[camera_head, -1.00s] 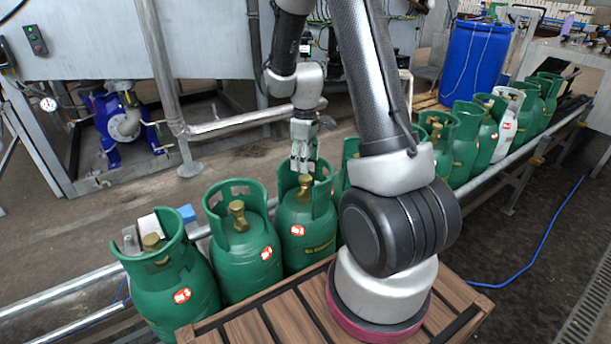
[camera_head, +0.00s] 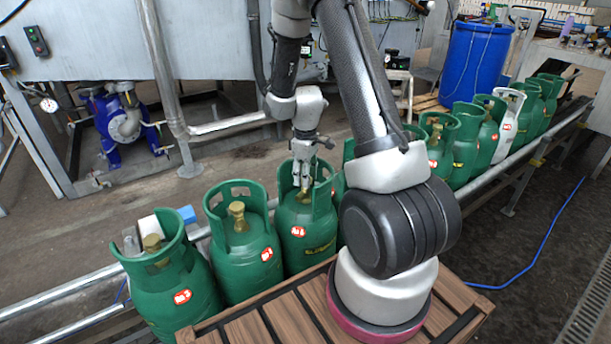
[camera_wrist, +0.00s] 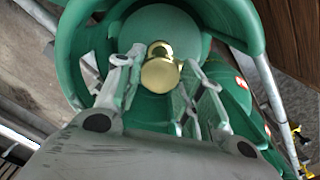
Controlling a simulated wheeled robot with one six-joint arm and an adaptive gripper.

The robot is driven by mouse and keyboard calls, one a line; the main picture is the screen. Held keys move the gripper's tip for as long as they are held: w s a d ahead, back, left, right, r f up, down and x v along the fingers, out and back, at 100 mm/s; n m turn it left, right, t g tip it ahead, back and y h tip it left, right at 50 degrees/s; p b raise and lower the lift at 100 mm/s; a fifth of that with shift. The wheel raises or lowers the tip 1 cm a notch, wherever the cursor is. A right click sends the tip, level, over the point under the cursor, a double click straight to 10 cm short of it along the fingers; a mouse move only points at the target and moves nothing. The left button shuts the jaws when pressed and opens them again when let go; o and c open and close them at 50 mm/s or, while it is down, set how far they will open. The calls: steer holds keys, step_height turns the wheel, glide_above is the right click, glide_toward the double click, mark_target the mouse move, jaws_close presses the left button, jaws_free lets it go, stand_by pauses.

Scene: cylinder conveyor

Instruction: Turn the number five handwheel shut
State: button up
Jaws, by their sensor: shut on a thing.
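The third green gas cylinder from the left (camera_head: 305,235) stands upright on the conveyor; its red-and-white label is too small to read surely. Its brass handwheel (camera_wrist: 160,74) is inside the open-topped collar, bright gold in the wrist view. My gripper (camera_head: 303,180) points down into this collar. In the wrist view my gripper (camera_wrist: 162,62) has one finger on each side of the handwheel and is shut on it. In the head view the fingers partly hide the handwheel. I cannot tell from the handwheel how far it is turned.
Two green cylinders (camera_head: 245,250) stand to the left, each with a brass handwheel. Several more, one white (camera_head: 509,125), run to the back right, partly behind my arm. A slatted wooden platform (camera_head: 262,325) is in front. A blue barrel (camera_head: 475,62) stands behind the conveyor.

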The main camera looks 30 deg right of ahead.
steer(key=shift+m, duration=0.3)
steer(key=m, duration=0.3)
steer(key=shift+m, duration=0.3)
steer(key=m, duration=0.4)
steer(key=shift+m, duration=0.3)
steer(key=m, duration=0.4)
steer(key=shift+m, duration=2)
steer(key=o, duration=1)
steer(key=shift+r, duration=0.1)
